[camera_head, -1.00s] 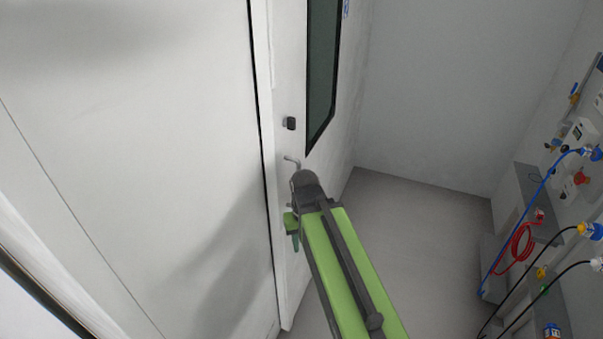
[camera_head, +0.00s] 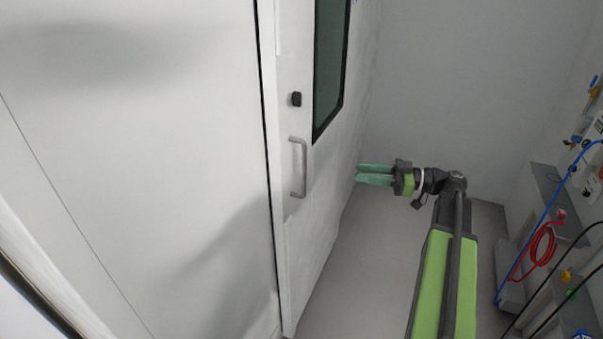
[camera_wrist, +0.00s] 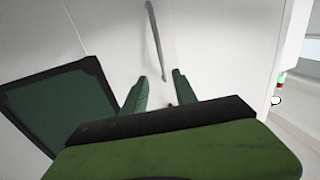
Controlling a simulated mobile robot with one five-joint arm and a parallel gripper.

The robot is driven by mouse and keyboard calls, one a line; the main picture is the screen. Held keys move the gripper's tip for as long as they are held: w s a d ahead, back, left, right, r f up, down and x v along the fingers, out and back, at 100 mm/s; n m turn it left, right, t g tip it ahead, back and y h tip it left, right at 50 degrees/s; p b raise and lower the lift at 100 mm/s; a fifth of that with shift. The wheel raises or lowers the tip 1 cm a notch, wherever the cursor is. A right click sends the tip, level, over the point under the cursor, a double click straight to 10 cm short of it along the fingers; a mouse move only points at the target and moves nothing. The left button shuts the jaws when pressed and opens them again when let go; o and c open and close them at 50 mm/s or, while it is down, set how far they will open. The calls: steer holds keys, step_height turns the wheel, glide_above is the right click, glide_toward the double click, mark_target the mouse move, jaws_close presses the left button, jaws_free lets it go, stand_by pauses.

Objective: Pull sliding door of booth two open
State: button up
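The white sliding door (camera_head: 320,215) stands along the left side in the head view, with a tall dark window (camera_head: 330,65). Its grey bar handle (camera_head: 303,168) is upright near the door's left edge. The handle also shows in the wrist view (camera_wrist: 156,42), ahead of my fingertips and roughly between them in the picture. My gripper (camera_head: 358,174) is to the right of the handle in the head view, apart from it and pointing left toward the door. Its two green fingers are spread and empty in the wrist view (camera_wrist: 160,83).
A small black knob (camera_head: 296,99) sits above the handle. Grey floor (camera_head: 365,250) is clear between the door and my arm.

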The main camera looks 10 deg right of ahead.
mark_target(304, 165)
steer(key=x, duration=1.7)
steer(key=shift+w+a, duration=0.1)
steer(key=shift+a, duration=0.25)
jaws_close()
stand_by(0.4)
